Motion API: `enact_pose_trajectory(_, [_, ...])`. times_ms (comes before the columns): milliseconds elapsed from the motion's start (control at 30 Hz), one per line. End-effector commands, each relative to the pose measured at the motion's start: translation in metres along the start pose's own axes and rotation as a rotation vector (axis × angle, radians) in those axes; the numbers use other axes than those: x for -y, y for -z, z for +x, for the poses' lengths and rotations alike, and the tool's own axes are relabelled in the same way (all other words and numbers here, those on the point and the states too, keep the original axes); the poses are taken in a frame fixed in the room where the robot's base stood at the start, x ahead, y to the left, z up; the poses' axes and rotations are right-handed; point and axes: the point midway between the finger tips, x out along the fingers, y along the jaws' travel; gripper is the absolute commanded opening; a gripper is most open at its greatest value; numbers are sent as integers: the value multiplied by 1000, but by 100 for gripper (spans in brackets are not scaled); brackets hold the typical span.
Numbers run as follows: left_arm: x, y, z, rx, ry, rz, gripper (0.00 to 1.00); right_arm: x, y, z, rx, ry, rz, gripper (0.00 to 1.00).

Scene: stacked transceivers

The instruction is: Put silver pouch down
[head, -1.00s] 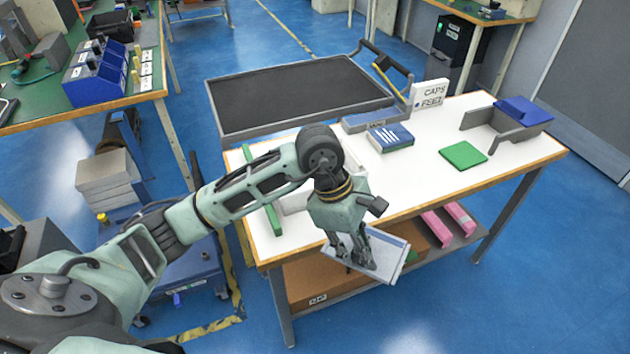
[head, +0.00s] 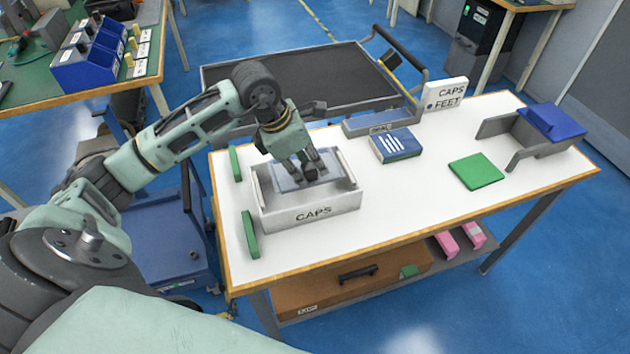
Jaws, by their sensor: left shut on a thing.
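My left gripper (head: 308,176) points down into the grey open box marked CAPS (head: 313,214) at the left part of the white table. It is shut on the silver pouch (head: 287,182), a flat grey-silver piece that shows inside the box beneath and beside the fingers. The fingers hide part of the pouch, and I cannot tell whether it touches the box floor. My right gripper is not in view.
Green pieces (head: 250,235) lie left of the box. A blue-and-white box (head: 395,146), a green pad (head: 476,172), a CAPS FEET sign (head: 446,94) and a grey holder with a blue block (head: 551,122) stand to the right. The white table's (head: 420,215) front middle is clear.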

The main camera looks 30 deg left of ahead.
Motion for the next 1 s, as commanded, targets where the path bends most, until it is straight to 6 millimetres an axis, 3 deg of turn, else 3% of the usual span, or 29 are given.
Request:
enact_pose_trajectory(67, [2, 7, 15, -6, 7, -1, 0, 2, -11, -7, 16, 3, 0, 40])
enact_pose_trajectory(200, [2, 15, 36, -3, 5, 0, 0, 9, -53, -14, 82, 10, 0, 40])
enact_pose_trajectory(300, [2, 17, 45, -1, 3, 0, 0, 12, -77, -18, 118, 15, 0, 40])
enact_pose_trajectory(367, [2, 19, 48, -1, 3, 1, 0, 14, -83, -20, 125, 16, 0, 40])
enact_pose_trajectory(467, [3, 23, 58, -3, 5, 0, 0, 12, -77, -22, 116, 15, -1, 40])
enact_pose_trajectory(700, [2, 31, 81, 0, 2, 1, 0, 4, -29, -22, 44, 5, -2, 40])
enact_pose_trajectory(967, [2, 33, 84, 0, 1, 2, 0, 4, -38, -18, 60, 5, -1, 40])
enact_pose_trajectory(1000, [2, 32, 83, 0, 1, 2, 25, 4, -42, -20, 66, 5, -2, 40])
